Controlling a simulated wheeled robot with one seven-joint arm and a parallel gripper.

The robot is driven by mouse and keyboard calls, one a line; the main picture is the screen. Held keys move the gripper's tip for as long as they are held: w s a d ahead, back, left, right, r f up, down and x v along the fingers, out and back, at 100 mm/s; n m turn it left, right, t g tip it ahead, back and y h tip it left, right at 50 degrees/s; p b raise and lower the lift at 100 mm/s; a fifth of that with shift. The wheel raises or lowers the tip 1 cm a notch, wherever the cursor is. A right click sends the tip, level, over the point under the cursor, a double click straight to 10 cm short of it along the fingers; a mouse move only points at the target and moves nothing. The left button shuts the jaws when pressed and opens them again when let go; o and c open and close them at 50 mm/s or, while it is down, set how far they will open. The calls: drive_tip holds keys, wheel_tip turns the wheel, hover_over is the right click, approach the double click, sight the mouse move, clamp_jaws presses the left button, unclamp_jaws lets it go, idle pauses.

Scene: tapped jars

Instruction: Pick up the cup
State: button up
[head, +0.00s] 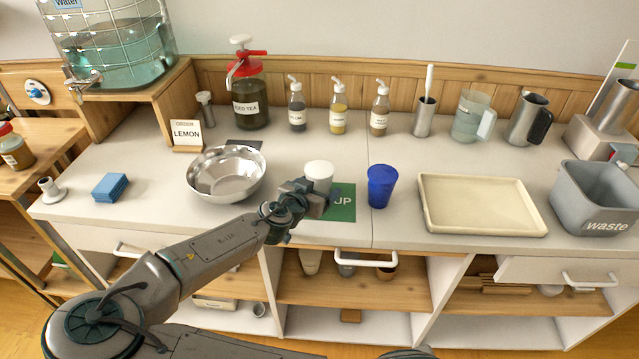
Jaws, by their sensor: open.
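A white cup (318,174) stands at the back left of a green mat (343,205), whose visible letters read "UP". My gripper (324,194) is open at the front of the white cup, low over the mat, and hides the cup's lower part and the mat's left side. I cannot tell whether the fingers are around the cup or only in front of it. A blue cup (381,186) stands upright on the counter just right of the mat, apart from my gripper.
A steel bowl (227,174) stands left of my gripper, and a cream tray (480,204) lies to the right. A grey waste bin (597,198) is at far right. Bottles, an iced tea jar (250,95) and jugs line the back. Counter between blue cup and tray is clear.

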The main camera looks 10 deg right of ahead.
drive_tip(key=c, duration=1.1)
drive_tip(key=shift+r, duration=0.1)
wheel_tip(320, 180, up, 10)
drive_tip(key=shift+f, duration=0.1)
